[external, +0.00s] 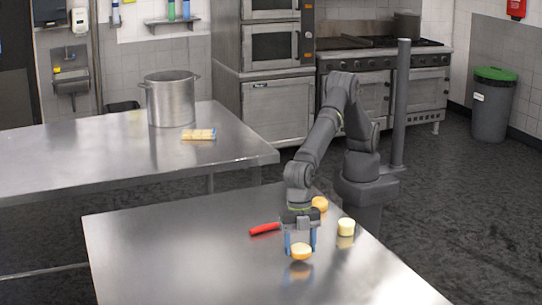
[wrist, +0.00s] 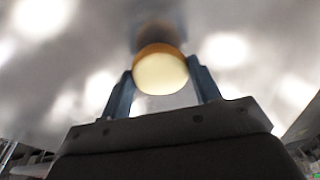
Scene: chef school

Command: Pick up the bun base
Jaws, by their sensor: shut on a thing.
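The bun base (external: 301,251) is a small round piece with a pale cut face and an orange-brown crust. My gripper (external: 300,246) points down over the near steel table, with its blue fingers on either side of the bun base. In the wrist view the bun base (wrist: 160,70) sits between the two fingertips of my gripper (wrist: 161,80), which is shut on it. A darker reflection shows beyond it on the steel. I cannot tell exactly how high it is above the table.
A golden bun piece (external: 320,204) and a pale yellow cylinder (external: 346,227) stand on the near table (external: 180,260), close to my gripper. A red object (external: 264,228) lies to its left. The table's left part is clear. A pot (external: 171,98) stands on the far table.

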